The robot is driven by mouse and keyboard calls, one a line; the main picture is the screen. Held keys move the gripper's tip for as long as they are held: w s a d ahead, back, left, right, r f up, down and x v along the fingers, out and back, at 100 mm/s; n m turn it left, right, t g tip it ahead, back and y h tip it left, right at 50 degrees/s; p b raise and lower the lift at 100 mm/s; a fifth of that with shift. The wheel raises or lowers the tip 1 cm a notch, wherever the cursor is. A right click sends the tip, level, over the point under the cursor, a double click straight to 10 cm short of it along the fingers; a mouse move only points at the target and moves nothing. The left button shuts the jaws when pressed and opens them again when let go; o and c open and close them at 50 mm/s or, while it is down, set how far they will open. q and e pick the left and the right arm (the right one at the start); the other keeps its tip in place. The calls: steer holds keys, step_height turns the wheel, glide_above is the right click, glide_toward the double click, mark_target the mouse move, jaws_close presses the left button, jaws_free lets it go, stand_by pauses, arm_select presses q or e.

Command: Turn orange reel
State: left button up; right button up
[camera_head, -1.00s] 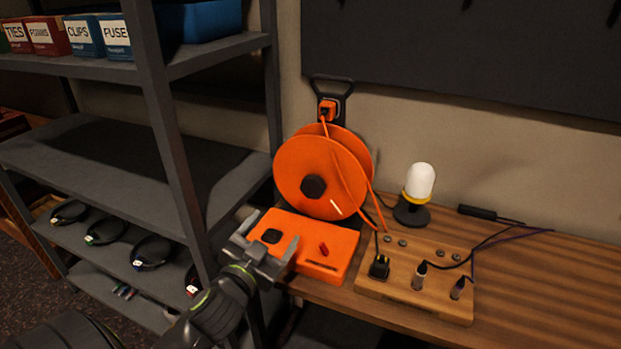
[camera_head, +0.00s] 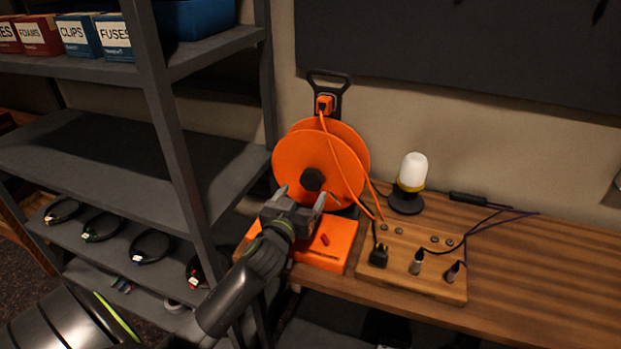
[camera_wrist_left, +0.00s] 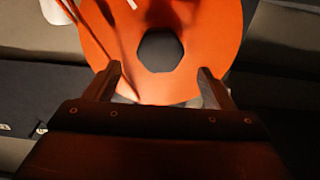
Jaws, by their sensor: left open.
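The orange reel (camera_head: 301,163) stands upright on its orange base (camera_head: 333,248) at the left end of the wooden desk. A dark hexagonal hub (camera_head: 313,180) sits at the middle of its front disc. My left gripper (camera_head: 301,192) is open in front of the reel's lower part, just below the hub. In the left wrist view, the fingers of my left gripper (camera_wrist_left: 158,88) point at the reel (camera_wrist_left: 212,30), with the dark hub (camera_wrist_left: 160,49) centred just beyond the fingertips. Nothing is between the fingers. The gripper hides part of the base. My right gripper is not in view.
A wooden board (camera_head: 425,285) with a black plug (camera_head: 378,256) and dark-capped posts stands right of the base. A white lamp (camera_head: 411,172) stands behind it. A grey shelf (camera_head: 90,175) rises at the left. The desk's right part is clear.

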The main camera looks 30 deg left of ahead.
mark_target(310, 182)
arm_select(q)
steer(key=x, duration=0.5)
steer(key=shift+w+p, duration=0.15)
steer(key=shift+p, duration=0.2)
steer(key=shift+w+a, duration=0.2)
steer(key=shift+w, duration=0.4)
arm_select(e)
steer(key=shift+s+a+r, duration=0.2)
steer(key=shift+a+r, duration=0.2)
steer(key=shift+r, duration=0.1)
arm_select(q)
steer(key=c, duration=1.4)
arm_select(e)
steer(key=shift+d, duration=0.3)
arm_select(q)
steer(key=shift+m, duration=0.3)
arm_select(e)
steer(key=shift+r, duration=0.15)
